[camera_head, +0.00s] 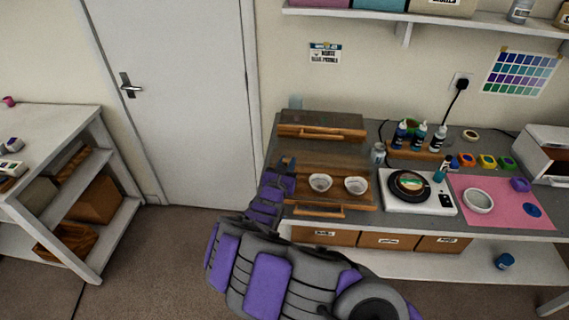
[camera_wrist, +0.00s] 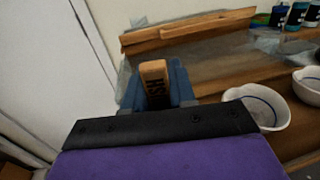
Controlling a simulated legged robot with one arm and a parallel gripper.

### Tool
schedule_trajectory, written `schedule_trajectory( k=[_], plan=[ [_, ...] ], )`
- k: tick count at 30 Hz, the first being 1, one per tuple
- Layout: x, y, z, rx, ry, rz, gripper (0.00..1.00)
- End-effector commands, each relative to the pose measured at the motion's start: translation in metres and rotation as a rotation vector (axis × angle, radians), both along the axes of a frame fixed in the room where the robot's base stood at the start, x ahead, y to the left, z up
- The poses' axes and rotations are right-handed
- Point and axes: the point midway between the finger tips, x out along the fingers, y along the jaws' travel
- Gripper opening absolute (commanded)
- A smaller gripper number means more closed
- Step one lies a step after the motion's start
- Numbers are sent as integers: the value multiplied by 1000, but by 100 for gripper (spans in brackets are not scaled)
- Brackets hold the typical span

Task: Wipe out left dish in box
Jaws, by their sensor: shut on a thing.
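The left dish (camera_head: 320,183), a small white bowl, sits in the wooden box (camera_head: 345,205). It also shows in the wrist view (camera_wrist: 264,106), partly hidden by my wrist, with a dark line around its inside. A second white dish (camera_head: 356,186) stands just right of it. My gripper (camera_head: 287,163) is at the box's left side, left of the left dish. The block's lower end is hidden.
A wooden rail with a handle (camera_head: 325,132) stands behind the box. A pink mat (camera_head: 503,210) holds a white bowl. Bottles (camera_head: 420,135) stand behind.

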Motion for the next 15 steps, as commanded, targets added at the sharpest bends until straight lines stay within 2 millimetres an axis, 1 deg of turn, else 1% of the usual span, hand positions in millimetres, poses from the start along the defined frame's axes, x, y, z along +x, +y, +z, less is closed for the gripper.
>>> schedule_trajectory(
  k=[3, 9, 15],
  plan=[
    [2, -4, -1, 1, 0, -1, 0],
    [9, -4, -3, 3, -1, -1, 0],
    [12, 2, -2, 4, -1, 2, 0]
  ],
)
